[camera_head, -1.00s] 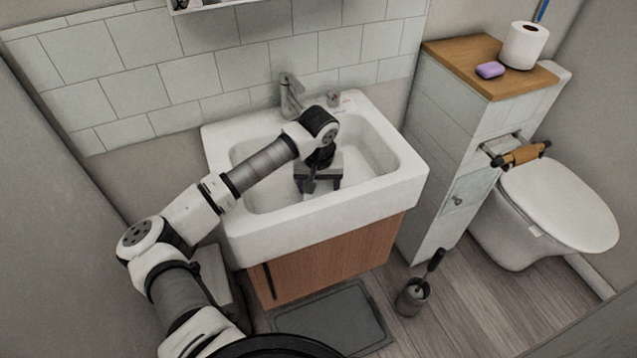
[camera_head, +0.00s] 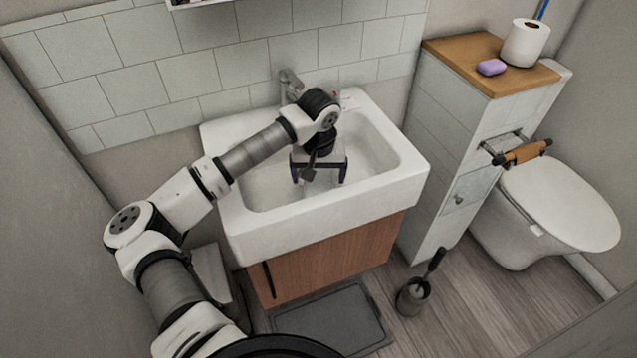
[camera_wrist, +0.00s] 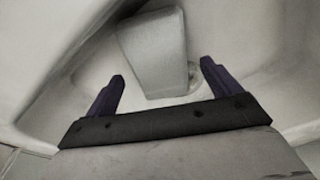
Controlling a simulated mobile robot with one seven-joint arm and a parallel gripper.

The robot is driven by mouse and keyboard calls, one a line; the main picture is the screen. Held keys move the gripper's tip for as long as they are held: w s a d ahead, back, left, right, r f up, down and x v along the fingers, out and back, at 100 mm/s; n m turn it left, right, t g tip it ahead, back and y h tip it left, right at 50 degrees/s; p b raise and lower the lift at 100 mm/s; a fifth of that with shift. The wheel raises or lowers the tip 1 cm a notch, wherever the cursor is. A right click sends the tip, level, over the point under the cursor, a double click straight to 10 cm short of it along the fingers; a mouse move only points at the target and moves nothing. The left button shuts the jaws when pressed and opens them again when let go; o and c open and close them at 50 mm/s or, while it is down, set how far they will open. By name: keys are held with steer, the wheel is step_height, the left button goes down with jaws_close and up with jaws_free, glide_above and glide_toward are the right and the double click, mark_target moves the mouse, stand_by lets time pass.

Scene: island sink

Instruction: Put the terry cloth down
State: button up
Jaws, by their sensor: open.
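My gripper (camera_head: 320,179) is open over the basin of the white sink (camera_head: 255,232), pointing down. In the wrist view its two dark fingers (camera_wrist: 162,72) stand wide apart with nothing gripped between them. A pale grey, block-like thing (camera_wrist: 158,50) shows beyond and between the fingers, against the white basin. I cannot tell for sure whether it is the terry cloth. No cloth can be made out clearly in the head view, where my wrist and gripper cover part of the basin.
The tap (camera_head: 290,84) stands at the sink's back edge, close behind my wrist. The sink's walls surround my gripper. To the right are a tiled cabinet (camera_head: 450,130) with a purple soap (camera_head: 491,67) and toilet roll (camera_head: 524,43), and the toilet (camera_head: 560,205).

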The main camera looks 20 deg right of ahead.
mark_target(319, 188)
step_height(319, 188, up, 9)
steer(key=s+b, duration=0.1)
steer(key=shift+a+f+b, duration=0.15)
steer(key=shift+f+b, duration=0.05)
steer(key=shift+b, duration=0.1)
